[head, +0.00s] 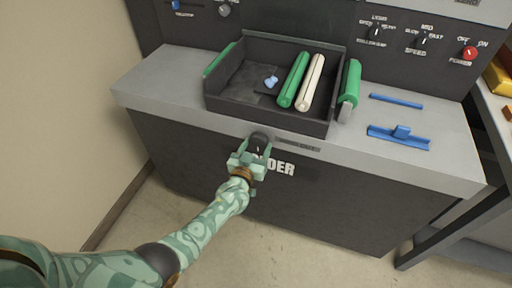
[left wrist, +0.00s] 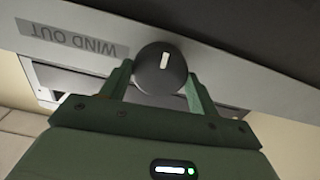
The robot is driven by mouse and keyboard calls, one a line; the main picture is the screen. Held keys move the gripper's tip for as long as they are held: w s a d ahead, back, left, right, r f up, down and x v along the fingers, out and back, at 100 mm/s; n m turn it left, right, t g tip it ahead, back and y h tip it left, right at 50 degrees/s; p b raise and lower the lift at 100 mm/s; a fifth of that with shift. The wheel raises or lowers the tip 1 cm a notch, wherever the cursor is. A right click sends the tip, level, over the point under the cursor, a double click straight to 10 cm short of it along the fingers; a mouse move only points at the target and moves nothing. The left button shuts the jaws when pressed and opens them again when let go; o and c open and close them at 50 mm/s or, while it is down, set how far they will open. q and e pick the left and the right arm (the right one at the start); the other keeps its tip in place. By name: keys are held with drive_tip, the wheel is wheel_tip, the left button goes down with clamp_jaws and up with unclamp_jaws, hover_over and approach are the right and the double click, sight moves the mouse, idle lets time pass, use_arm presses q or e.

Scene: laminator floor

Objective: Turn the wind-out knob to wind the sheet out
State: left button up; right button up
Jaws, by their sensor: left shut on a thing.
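The wind-out knob (head: 259,142) is a round black knob on the front edge of the grey counter. In the left wrist view the knob (left wrist: 161,68) shows a white pointer mark that is near upright in that picture. A grey "WIND OUT" label (left wrist: 73,42) is beside it, upside down in that view. My left gripper (head: 252,153) is at the knob, and its two green fingers are shut on the knob's sides. No sheet can be made out clearly. My right gripper is not in view.
Behind the knob stands a black tray (head: 265,115) with a green roller (head: 293,80), a cream roller (head: 311,82) and a small light-blue piece (head: 271,81). Blue parts (head: 398,137) lie on the counter at right. A control panel with a red power knob (head: 469,53) is behind.

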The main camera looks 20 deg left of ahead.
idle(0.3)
use_arm(q)
drive_tip(key=o, duration=1)
drive_tip(key=shift+c, duration=0.2)
drive_tip(key=shift+s+p, duration=0.3)
drive_tip(key=shift+s, duration=0.2)
drive_tip(key=s+p, duration=0.4)
drive_tip(key=s, duration=1.1)
drive_tip(key=shift+s+a, duration=0.2)
drive_tip(key=shift+a, duration=0.05)
